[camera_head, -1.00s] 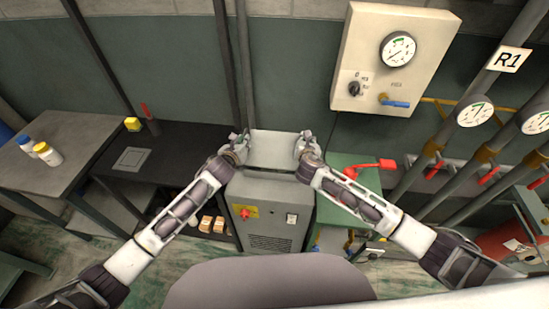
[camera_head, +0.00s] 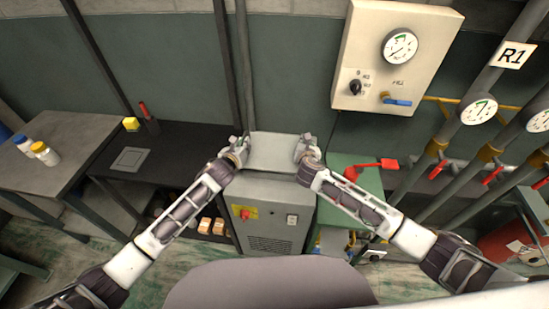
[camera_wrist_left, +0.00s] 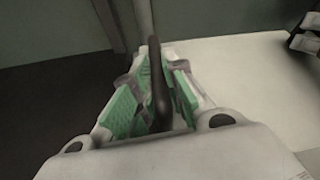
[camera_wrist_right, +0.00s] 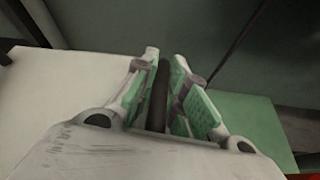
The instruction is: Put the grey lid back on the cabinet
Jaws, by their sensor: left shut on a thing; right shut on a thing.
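The grey lid (camera_head: 274,153) is a flat light panel held level between my two grippers at the back of the cabinet (camera_head: 270,222), overlapping the back of its top in the head view. I cannot tell whether it touches the cabinet. My left gripper (camera_head: 240,146) is shut on a dark handle (camera_wrist_left: 160,92) at the lid's left side. My right gripper (camera_head: 303,146) is shut on a similar dark handle (camera_wrist_right: 158,98) at its right side. The lid's pale surface (camera_wrist_left: 250,80) shows beside the fingers in the left wrist view. The cabinet's front has a red switch and a vent.
A gauge panel (camera_head: 390,60) hangs on the wall above.

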